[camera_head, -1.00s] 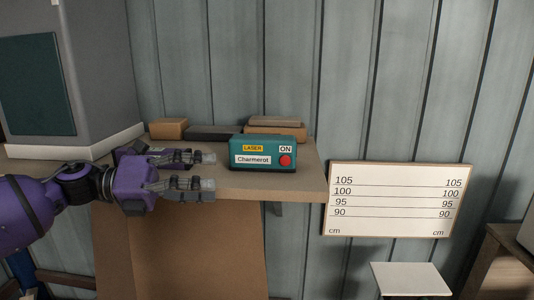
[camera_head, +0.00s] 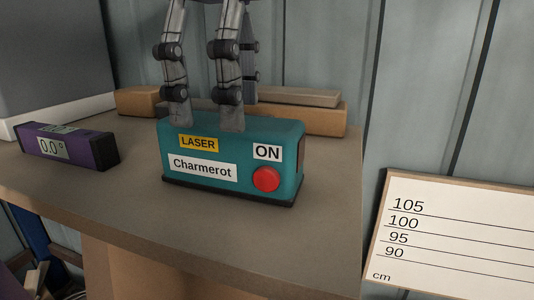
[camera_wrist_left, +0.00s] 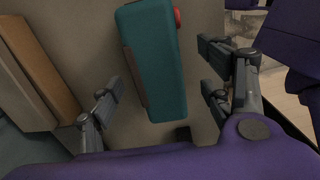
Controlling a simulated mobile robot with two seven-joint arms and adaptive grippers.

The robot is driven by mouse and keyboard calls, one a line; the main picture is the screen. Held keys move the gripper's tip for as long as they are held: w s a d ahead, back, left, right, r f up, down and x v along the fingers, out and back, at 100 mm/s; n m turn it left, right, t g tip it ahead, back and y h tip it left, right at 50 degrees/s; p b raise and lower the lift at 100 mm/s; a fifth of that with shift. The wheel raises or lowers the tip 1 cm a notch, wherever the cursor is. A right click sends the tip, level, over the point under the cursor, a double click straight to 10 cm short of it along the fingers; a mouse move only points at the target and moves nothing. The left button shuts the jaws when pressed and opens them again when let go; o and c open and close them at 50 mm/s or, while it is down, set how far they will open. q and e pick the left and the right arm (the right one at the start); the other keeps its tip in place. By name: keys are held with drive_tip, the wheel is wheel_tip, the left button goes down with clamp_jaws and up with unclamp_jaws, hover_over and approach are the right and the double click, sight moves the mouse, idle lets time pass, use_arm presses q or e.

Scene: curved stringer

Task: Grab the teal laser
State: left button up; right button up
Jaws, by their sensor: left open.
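The teal laser (camera_head: 225,150) is a teal box with a yellow LASER label, a Charmerot label, an ON label and a red button. It stands upright on the brown shelf (camera_head: 230,235). My left gripper (camera_head: 207,122) points down from above, its fingers open at the laser's top in the head view. In the left wrist view the teal laser (camera_wrist_left: 155,60) lies between the spread fingers of my left gripper (camera_wrist_left: 160,82), with space on both sides. I cannot tell the exact height of the fingertips over it. My right gripper is not in view.
A purple digital level (camera_head: 68,146) lies on the shelf left of the laser. Wooden blocks (camera_head: 310,118) lie behind the laser, and a large grey case stands at the back left. A height chart board (camera_head: 460,230) hangs on the wall at right.

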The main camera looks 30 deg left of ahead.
sight(231, 158)
use_arm(q)
drive_tip(key=shift+w+f, duration=0.15)
drive_tip(key=shift+f, duration=0.4)
drive_tip(key=f, duration=0.7)
drive_tip(key=shift+a+p, duration=0.3)
drive_tip(key=shift+a, duration=0.05)
drive_tip(key=c, duration=1.7)
drive_tip(key=shift+c, duration=0.2)
